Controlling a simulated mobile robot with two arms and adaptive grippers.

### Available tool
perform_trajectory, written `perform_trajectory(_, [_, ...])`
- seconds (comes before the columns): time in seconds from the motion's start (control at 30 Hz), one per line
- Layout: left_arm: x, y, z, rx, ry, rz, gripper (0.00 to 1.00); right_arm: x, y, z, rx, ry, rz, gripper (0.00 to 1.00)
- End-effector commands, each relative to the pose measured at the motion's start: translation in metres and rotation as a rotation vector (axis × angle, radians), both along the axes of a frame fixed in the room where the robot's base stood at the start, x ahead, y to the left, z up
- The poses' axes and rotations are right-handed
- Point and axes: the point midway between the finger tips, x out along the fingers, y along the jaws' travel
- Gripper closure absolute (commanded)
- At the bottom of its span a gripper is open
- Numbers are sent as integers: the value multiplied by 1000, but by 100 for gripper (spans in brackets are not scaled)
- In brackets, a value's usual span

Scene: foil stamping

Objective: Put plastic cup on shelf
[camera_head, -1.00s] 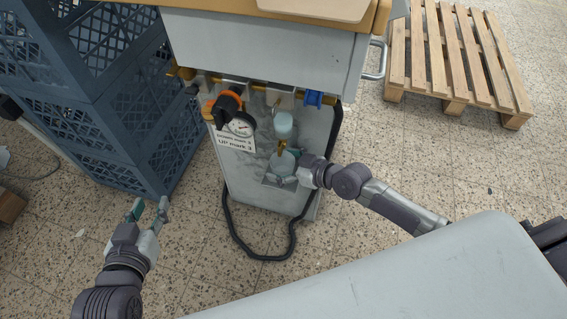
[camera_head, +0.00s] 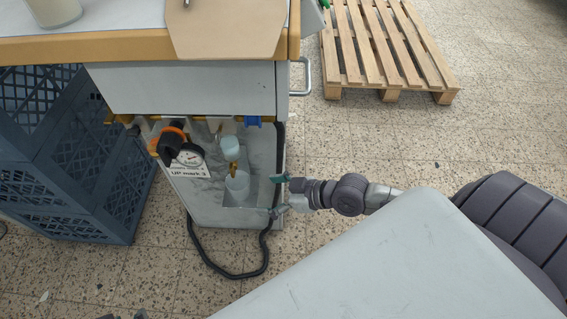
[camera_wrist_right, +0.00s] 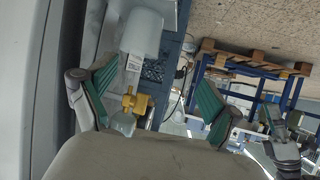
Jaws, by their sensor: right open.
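A translucent whitish plastic cup (camera_head: 237,188) stands upright on a small grey ledge (camera_head: 262,194) at the front of the cabinet, below a brass valve (camera_head: 233,170). In the right wrist view the cup (camera_wrist_right: 142,34) shows beyond the fingers, at the top. My right gripper (camera_head: 276,195) is open and empty, just right of the cup and apart from it. Its two green-padded fingers spread wide in the wrist view (camera_wrist_right: 155,76). Of my left gripper (camera_head: 122,316) only small bits show at the bottom edge; its opening is hidden.
The cabinet (camera_head: 185,90) carries a pressure gauge (camera_head: 190,157), an orange-and-black knob (camera_head: 170,142) and a hanging black hose (camera_head: 225,272). Blue crates (camera_head: 60,165) stand at left. A wooden pallet (camera_head: 385,45) lies at upper right.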

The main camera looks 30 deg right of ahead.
Motion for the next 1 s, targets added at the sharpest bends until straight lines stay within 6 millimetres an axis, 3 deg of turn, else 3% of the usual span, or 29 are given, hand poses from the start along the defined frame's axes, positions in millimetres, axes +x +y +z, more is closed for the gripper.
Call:
perform_trajectory(0.03, [0, 0, 0, 0, 2, 0, 60, -14, 25, 0, 7, 29, 17, 10])
perform_trajectory(0.1, [0, 0, 0, 0, 1, 0, 60, -31, 50, 1, -22, 82, 18, 10])
perform_trajectory(0.2, [0, 0, 0, 0, 0, 0, 60, -51, 61, 6, -96, 173, -63, 10])
perform_trajectory(0.53, [0, 0, 0, 1, -1, 0, 60, -107, 1, 15, -269, 480, -494, 10])
perform_trajectory(1.0, [1, 0, 0, -1, -3, 0, 60, -110, -3, 14, -280, 495, -512, 10])
